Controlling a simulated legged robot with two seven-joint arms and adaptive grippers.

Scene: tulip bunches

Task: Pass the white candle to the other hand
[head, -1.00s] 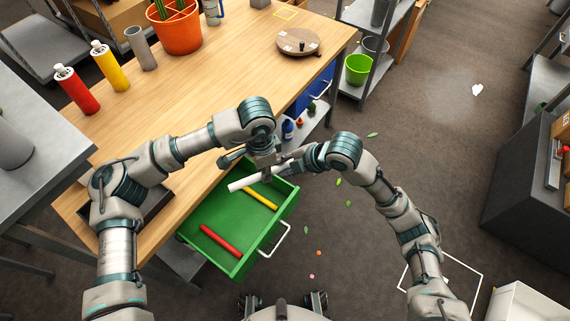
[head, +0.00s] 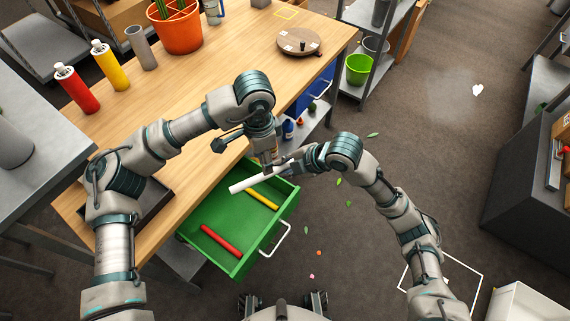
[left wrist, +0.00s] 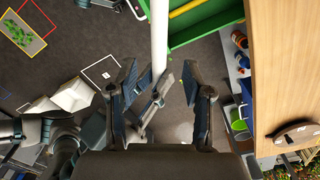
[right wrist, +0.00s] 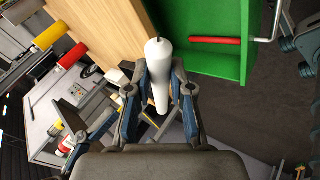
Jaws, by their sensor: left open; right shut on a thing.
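The white candle (head: 250,182) is held in the air over the open green drawer, slightly tilted in the head view. My right gripper (head: 288,167) is shut on it near its right end. The candle also shows between the fingers in the right wrist view (right wrist: 158,75). My left gripper (head: 267,163) is open and close to the candle's right part, beside the right gripper. In the left wrist view the candle (left wrist: 159,40) comes down from the top edge between the spread left fingers (left wrist: 166,88), with a right finger there too. Whether the left fingers touch it, I cannot tell.
The green drawer (head: 237,262) holds a red candle (head: 219,241) and a yellow candle (head: 262,199). The wooden table (head: 215,75) carries a red bottle (head: 78,90), a yellow bottle (head: 110,67), a grey cylinder (head: 140,48), an orange pot (head: 176,32) and a round board (head: 299,41).

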